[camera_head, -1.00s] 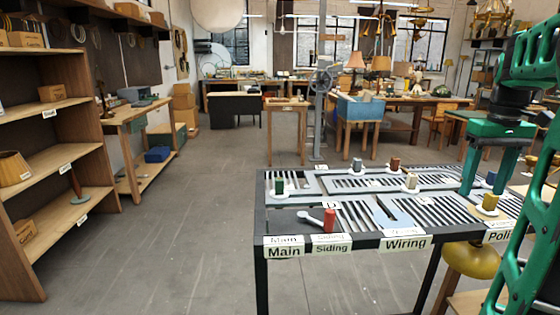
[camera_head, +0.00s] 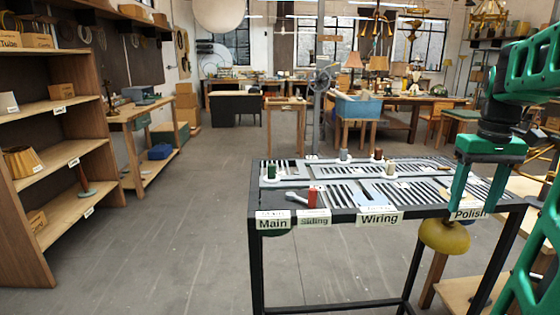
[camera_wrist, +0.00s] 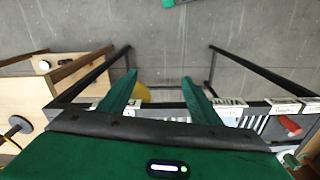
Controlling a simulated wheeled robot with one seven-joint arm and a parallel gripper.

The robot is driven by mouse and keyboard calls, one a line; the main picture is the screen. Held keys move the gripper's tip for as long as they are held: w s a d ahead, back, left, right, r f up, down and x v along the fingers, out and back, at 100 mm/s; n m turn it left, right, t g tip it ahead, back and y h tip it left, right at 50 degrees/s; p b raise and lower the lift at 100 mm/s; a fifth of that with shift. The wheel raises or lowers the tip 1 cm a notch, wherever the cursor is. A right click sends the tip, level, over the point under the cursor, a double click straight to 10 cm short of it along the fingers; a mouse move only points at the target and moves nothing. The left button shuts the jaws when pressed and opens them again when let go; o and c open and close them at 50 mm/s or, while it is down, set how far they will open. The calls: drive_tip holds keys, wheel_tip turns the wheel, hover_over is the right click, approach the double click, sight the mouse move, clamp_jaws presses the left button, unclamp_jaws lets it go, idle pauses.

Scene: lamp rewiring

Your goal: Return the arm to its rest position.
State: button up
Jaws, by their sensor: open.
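My gripper (camera_head: 474,205) is green, with two fingers pointing down and apart, nothing between them. In the head view it hangs at the right end of the labelled table (camera_head: 332,228), in front of the Polish label (camera_head: 469,214) and partly hiding that end. In the wrist view the two fingers (camera_wrist: 160,95) are spread above the table's front edge, with grey floor beyond.
A yellow lamp shade (camera_head: 444,237) is below the right end. A wooden shelf (camera_head: 62,160) stands at left. The floor (camera_head: 190,235) between is clear.

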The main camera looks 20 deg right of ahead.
drive_tip(key=s+a+f+m, duration=0.2)
drive_tip(key=s+a+f, duration=0.9)
drive_tip(key=a+f, duration=0.3)
drive_tip(key=shift+s+a, duration=0.15)
drive_tip(key=shift+a, duration=1.1)
drive_tip(key=shift+c, duration=0.2)
